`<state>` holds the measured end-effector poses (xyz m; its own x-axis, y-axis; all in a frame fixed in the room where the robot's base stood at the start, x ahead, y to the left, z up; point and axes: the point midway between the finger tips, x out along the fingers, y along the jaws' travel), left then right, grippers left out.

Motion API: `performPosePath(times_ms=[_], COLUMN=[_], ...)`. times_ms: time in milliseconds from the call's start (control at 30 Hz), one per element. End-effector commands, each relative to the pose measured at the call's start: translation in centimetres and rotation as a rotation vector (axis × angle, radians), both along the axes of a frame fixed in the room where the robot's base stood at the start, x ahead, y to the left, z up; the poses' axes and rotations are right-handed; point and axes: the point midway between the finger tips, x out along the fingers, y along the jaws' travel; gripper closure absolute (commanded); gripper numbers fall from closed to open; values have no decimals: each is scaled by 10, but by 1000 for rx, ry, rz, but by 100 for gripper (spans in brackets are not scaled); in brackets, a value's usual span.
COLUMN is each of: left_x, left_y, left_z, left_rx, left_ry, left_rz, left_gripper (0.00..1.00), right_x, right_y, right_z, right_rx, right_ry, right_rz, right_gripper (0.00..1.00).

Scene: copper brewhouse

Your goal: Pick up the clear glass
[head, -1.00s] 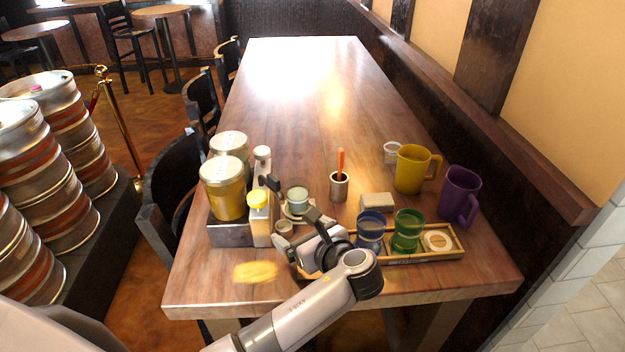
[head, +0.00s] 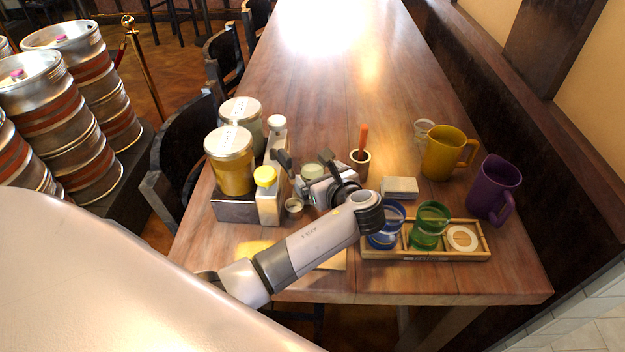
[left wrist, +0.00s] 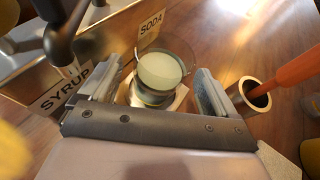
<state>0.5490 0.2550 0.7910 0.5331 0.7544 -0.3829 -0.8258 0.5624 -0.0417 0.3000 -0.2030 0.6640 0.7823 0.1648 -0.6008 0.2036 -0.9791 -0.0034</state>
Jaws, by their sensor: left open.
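A see-through glass with a pale green inside (left wrist: 160,72) stands on a light square coaster (left wrist: 178,102) in the left wrist view. In the head view only part of this glass (head: 312,171) shows behind my gripper. My left gripper (head: 308,166) is open at the glass. In the left wrist view its two fingers (left wrist: 158,88) lie on either side of the glass, with gaps visible. Another small clear glass (head: 424,130) stands farther back, beside the yellow mug (head: 445,153). My right gripper is not in view.
Left of the gripper stands a metal caddy (head: 240,209) with jars and bottles. A cup with an orange-handled tool (head: 360,159) is close on the right. A wooden tray (head: 400,253) holds blue and green glasses. A purple mug (head: 490,188) stands right. The table's far part is clear.

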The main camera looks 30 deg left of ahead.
Motion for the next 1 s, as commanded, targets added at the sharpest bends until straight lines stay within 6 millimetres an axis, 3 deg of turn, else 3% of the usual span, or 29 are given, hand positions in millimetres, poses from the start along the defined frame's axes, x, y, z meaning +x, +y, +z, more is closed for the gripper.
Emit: performPosePath(times_ms=[333, 367, 533, 567, 833, 1000], left_x=[4, 4, 4, 4, 4, 4], left_y=[5, 5, 5, 5, 5, 5], left_z=[-2, -2, -2, -2, 0, 12], left_rx=[-1, -1, -1, -1, 0, 0], left_ry=[-1, -1, -1, -1, -3, -6], left_rz=[-1, -1, -1, -1, -1, 1], left_gripper=[10, 16, 71, 75, 75, 75], right_x=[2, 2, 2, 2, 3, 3], right_y=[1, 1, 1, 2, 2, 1], right_z=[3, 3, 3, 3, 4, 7], right_rx=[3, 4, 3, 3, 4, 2], right_ry=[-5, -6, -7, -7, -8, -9], right_rz=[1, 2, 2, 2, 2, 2], right_gripper=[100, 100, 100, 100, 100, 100])
